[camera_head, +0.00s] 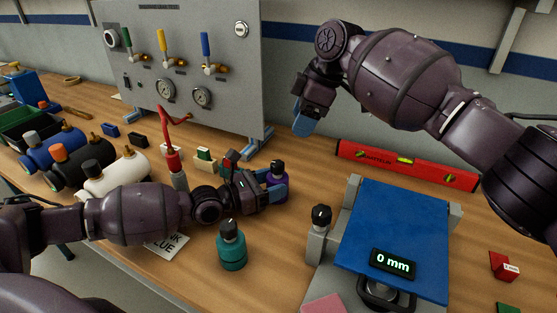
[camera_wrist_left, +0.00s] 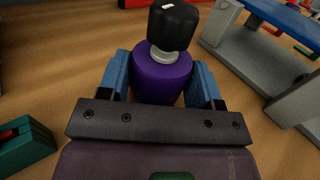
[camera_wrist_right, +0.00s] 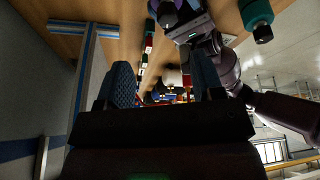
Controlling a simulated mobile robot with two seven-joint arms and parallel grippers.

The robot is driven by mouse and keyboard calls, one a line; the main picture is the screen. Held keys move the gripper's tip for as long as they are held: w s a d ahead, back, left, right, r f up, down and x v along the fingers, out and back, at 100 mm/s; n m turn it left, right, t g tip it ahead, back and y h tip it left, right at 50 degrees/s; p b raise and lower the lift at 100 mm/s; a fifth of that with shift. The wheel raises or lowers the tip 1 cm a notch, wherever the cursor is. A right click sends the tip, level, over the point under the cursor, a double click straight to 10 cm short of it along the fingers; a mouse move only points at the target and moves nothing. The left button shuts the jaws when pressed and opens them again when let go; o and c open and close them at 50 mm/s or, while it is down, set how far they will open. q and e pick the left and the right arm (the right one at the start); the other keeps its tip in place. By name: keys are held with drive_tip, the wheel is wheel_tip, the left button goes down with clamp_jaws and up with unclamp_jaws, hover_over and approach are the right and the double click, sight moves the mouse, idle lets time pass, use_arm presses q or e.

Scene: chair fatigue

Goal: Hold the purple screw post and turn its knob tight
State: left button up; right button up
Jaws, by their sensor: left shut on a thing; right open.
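The purple screw post (camera_wrist_left: 160,78) stands upright on the wooden bench with its black knob (camera_wrist_left: 173,24) on top, above a pale collar. In the head view the purple post (camera_head: 277,188) is partly hidden by my left gripper (camera_head: 280,190). In the left wrist view my left gripper (camera_wrist_left: 162,85) has its blue fingers on either side of the post, shut on its body below the knob. My right gripper (camera_head: 303,125) is open and empty, raised behind and to the right of the post, in front of the grey panel. Its blue fingers show apart in the right wrist view (camera_wrist_right: 160,85).
A teal screw post (camera_head: 232,250) stands in front of my left gripper. A blue-topped stand (camera_head: 400,225) with a 0 mm display is to the right. A red level (camera_head: 440,172) lies behind it. The grey valve panel (camera_head: 185,25) stands at the back left.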

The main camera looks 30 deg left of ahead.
sight(277, 163)
drive_tip(key=shift+g, duration=0.3)
drive_tip(key=x, duration=1.2)
drive_tip(key=shift+s+a+r, duration=0.1)
drive_tip(key=shift+s, duration=0.25)
drive_tip(key=c, duration=0.9)
drive_tip(key=shift+c, duration=0.2)
drive_tip(key=shift+m, duration=0.3)
drive_tip(key=shift+s+m+t, duration=0.1)
drive_tip(key=shift+m+t, duration=0.5)
drive_tip(key=shift+m, duration=0.75)
drive_tip(key=shift+m+t, duration=0.6)
drive_tip(key=shift+m, duration=0.75)
